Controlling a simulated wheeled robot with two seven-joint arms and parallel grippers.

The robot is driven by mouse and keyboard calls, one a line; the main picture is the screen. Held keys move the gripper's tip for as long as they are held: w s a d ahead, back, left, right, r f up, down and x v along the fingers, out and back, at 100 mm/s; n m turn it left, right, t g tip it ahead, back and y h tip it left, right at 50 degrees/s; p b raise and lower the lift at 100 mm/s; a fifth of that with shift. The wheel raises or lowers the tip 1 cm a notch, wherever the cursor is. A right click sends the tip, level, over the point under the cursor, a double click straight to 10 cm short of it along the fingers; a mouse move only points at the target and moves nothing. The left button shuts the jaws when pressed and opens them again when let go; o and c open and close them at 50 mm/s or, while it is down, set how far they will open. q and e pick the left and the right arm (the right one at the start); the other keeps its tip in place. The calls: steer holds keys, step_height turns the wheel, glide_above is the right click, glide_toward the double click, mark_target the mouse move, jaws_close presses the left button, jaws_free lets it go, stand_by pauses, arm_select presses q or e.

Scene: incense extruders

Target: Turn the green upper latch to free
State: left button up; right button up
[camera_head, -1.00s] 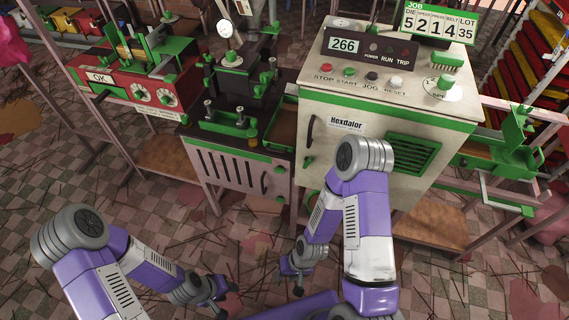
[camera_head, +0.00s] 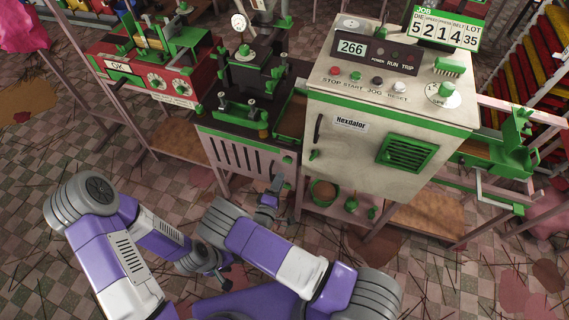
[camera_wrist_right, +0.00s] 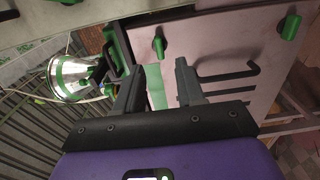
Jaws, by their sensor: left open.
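The pinkish cabinet door (camera_head: 230,165) under the black press carries a green upper latch (camera_head: 288,160) near its right edge. My right gripper (camera_head: 277,180) is just below and left of that latch in the head view. In the right wrist view, the right gripper (camera_wrist_right: 157,82) has its fingers apart with nothing held between them. Two green latches show there on the pale panel, a nearer one (camera_wrist_right: 160,43) beyond the fingertips and another (camera_wrist_right: 290,27) at the upper right. I cannot tell which is the upper one. My left gripper (camera_head: 222,280) is low, over the floor, open.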

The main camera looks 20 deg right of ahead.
mark_target(285, 166)
steer(key=b+x, duration=0.1)
steer(key=x, duration=0.6)
steer(key=shift+w+b, duration=0.3)
steer(key=shift+b, duration=0.05)
jaws_close()
